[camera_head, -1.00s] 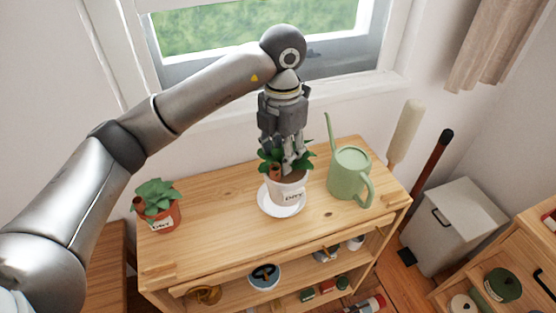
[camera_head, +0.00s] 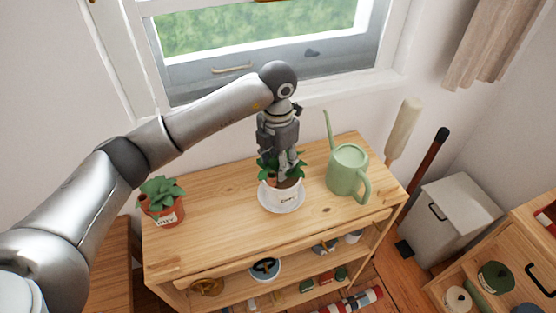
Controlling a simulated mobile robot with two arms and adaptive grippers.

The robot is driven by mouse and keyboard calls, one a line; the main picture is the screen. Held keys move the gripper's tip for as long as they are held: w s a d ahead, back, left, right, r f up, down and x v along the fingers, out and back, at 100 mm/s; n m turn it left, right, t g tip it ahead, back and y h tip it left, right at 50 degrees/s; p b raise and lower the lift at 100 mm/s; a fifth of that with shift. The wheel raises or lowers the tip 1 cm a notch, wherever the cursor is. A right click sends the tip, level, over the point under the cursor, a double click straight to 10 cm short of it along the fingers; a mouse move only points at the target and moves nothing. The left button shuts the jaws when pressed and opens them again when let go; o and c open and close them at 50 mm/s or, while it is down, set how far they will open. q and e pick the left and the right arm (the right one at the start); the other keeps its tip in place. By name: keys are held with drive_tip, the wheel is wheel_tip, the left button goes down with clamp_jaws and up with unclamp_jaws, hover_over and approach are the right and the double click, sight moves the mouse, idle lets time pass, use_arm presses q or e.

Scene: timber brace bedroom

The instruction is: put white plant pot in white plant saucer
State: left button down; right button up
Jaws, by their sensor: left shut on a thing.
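The white plant pot (camera_head: 284,197) holds a green leafy plant and has dark writing on its front. It appears upright over the white plant saucer (camera_head: 264,207), whose rim shows around the pot's base on the wooden shelf top. Whether the pot's base touches the saucer cannot be told. My left gripper (camera_head: 283,170) points down from above and is shut at the pot's back rim, among the leaves. Its fingertips are partly hidden by the plant. My right gripper is not in view.
A green watering can (camera_head: 347,172) stands close to the right of the pot. A terracotta pot (camera_head: 165,211) with a plant stands at the left end of the wooden shelf top (camera_head: 215,238). The window (camera_head: 255,45) is behind. Bare wood lies between the two pots.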

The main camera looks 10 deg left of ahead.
use_arm(q)
drive_tip(key=shift+f, duration=0.15)
drive_tip(key=c, duration=0.8)
unclamp_jaws()
drive_tip(key=shift+o, duration=0.2)
drive_tip(key=shift+r, duration=0.25)
wheel_tip(320, 180, up, 11)
drive_tip(key=b, duration=0.3)
drive_tip(key=shift+f, duration=0.15)
drive_tip(key=shift+r, duration=0.6)
